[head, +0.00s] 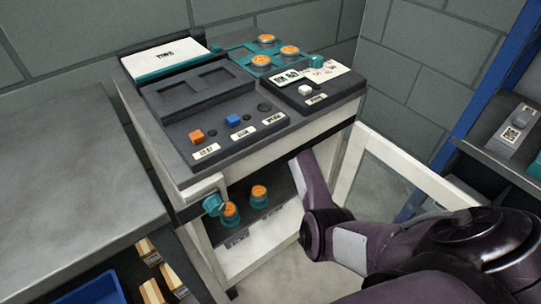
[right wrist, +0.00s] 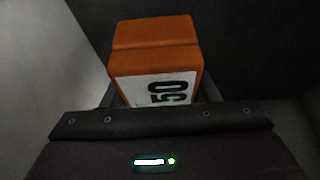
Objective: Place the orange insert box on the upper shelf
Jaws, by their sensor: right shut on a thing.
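The orange insert box (right wrist: 155,60), with a white label reading "50", is between the fingers of my right gripper (right wrist: 160,95) in the right wrist view. The gripper is shut on it. In the head view my right arm reaches into the open front of the cabinet (head: 168,160), under its top. The gripper and box are hidden there. A dark shelf (head: 275,205) inside the cabinet shows below the arm; I cannot tell whether it is the upper shelf. My left gripper is not in view.
Orange-topped jars (head: 230,213) stand on the inner shelf. A framed door (head: 400,165) stands open at the right, close to my arm. The cabinet top holds a control panel (head: 225,125) and more jars (head: 262,60). A grey bench (head: 65,175) stands left, a blue rack (head: 470,110) right.

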